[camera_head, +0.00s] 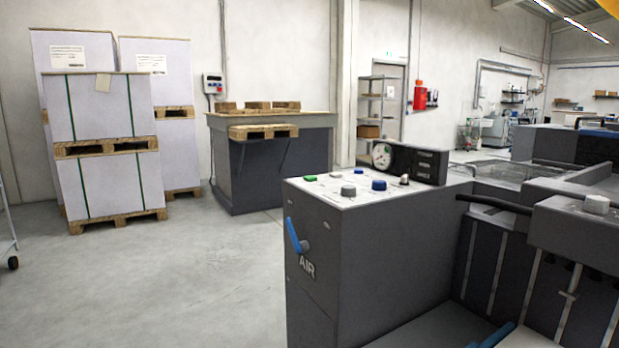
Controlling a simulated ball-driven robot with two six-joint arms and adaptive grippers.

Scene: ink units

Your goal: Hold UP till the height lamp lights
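A dark grey control cabinet (385,250) stands right of the middle, with a pale panel on top. The panel carries a green button (310,179), a small pale button (336,174), a grey knob-like button (348,190) and a blue button (379,185). A small metallic part (404,180) sits at the panel's right. The panel's lettering is too small to read, so I cannot tell which button is UP. I cannot pick out the height lamp or tell whether any lamp is lit. Neither of my grippers is in view.
A round gauge (381,155) and a black box (418,163) stand behind the buttons. A blue lever (296,236) marked AIR juts from the cabinet's front. Wrapped stacks on pallets (105,112) stand at left. The floor (170,285) before the cabinet is clear.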

